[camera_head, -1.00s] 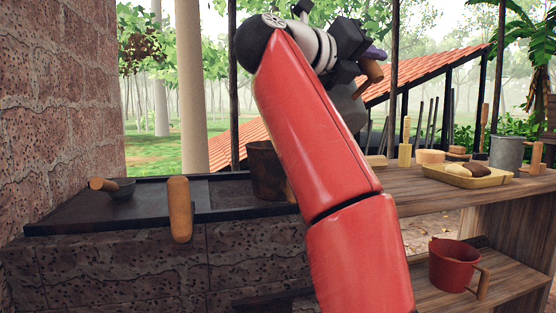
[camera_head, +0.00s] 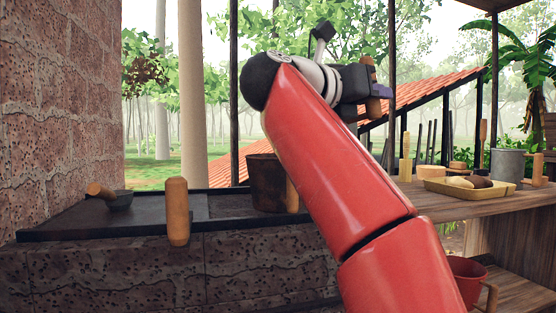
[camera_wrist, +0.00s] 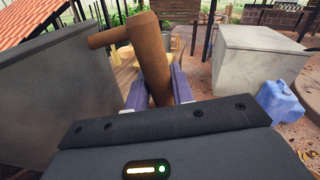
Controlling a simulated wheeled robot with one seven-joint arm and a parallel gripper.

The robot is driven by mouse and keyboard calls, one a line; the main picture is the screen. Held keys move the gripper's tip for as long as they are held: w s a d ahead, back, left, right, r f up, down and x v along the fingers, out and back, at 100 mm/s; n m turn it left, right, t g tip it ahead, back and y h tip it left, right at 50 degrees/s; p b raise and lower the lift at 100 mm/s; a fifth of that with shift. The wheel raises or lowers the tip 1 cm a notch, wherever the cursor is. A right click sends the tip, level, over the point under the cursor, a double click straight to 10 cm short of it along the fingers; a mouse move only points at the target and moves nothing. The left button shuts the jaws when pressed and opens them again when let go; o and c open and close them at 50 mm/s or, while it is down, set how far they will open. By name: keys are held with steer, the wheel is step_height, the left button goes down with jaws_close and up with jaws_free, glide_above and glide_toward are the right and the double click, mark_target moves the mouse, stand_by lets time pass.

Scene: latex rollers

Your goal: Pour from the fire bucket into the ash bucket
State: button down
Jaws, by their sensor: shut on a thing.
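My gripper (camera_head: 382,92) is raised above the counter, its purple fingers shut on an upright wooden handle (camera_head: 371,103). In the wrist view the handle (camera_wrist: 150,60) stands between the fingers (camera_wrist: 158,88), joined by a wooden arm to a large grey body (camera_wrist: 60,95), which looks like a grey bucket. In the head view my arm hides most of this bucket. A rusty brown bucket (camera_head: 267,183) with a wooden handle stands upright on the stove top, left of and below my gripper. A red bucket (camera_head: 466,274) sits on the lower shelf, partly hidden. No label tells which is the ash bucket.
A black stove top (camera_head: 150,212) holds a small dark pan (camera_head: 119,200). A wooden handle (camera_head: 177,210) stands at its front edge. On the right counter are a yellow tray (camera_head: 468,191) and a grey metal bucket (camera_head: 508,163). A brick wall (camera_head: 65,110) bounds the left.

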steer(key=shift+r, duration=0.2)
step_height(320, 180, up, 3)
steer(key=p, duration=0.3)
steer(key=shift+s+f, duration=0.1)
